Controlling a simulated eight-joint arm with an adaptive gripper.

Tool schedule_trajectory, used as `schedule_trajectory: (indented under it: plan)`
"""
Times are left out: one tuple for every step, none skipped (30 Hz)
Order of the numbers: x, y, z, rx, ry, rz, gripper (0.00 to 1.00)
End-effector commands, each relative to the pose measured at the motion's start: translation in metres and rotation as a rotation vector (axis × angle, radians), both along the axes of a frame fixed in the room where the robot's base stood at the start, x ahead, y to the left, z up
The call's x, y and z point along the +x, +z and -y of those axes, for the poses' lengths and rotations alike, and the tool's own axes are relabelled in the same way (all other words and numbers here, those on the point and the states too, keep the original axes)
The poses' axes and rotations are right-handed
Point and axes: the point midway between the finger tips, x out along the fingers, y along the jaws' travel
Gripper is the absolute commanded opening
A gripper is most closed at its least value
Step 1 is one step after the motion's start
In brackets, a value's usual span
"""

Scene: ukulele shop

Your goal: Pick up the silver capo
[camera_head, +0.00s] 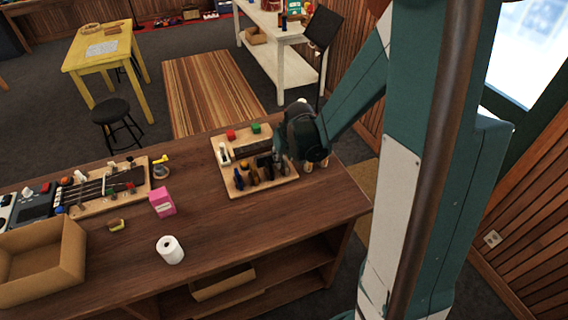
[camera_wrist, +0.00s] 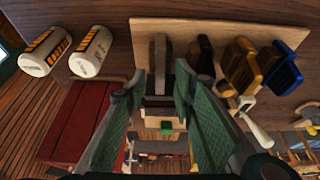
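A wooden board (camera_head: 229,188) lies on the brown workbench, with several small capo-like tools along its near edge. In the wrist view a grey, silver-looking capo (camera_wrist: 160,52) stands at the board (camera_wrist: 220,29), ahead of and between my fingertips. My gripper (camera_wrist: 159,82) is open, with a finger on each side of the capo's line; whether either finger touches it I cannot tell.
Two white cylinders with orange labels (camera_wrist: 44,50) stand beside the board. The bench front is mostly clear.

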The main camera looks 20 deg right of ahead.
Motion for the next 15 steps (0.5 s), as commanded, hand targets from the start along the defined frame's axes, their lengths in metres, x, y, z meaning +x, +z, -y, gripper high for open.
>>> schedule_trajectory:
  plan:
    - [-0.0001, 0.0, 0.0, 0.0, 0.0, 0.0, 0.26]
    - [-0.0001, 0.0, 0.0, 0.0, 0.0, 0.0, 0.26]
    - [-0.0001, 0.0, 0.0, 0.0, 0.0, 0.0, 0.26]
    - [-0.0001, 0.0001, 0.0, 0.0, 0.0, 0.0, 0.26]
    - [-0.0001, 0.0001, 0.0, 0.0, 0.0, 0.0, 0.26]
    - [-0.0001, 0.0001, 0.0, 0.0, 0.0, 0.0, 0.26]
    - [-0.0001, 0.0001, 0.0, 0.0, 0.0, 0.0, 0.26]
    - [0.0, 0.0001, 0.0, 0.0, 0.0, 0.0, 0.26]
    - [-0.0002, 0.0001, 0.0, 0.0, 0.0, 0.0, 0.26]
    - [-0.0002, 0.0001, 0.0, 0.0, 0.0, 0.0, 0.26]
    - [-0.0002, 0.0001, 0.0, 0.0, 0.0, 0.0, 0.26]
    - [-0.0002, 0.0001, 0.0, 0.0, 0.0, 0.0, 0.26]
    - [-0.0002, 0.0001, 0.0, 0.0, 0.0, 0.0, 0.26]
    - [-0.0002, 0.0001, 0.0, 0.0, 0.0, 0.0, 0.26]
    - [-0.0002, 0.0001, 0.0001, 0.0, 0.0, 0.0, 0.26]
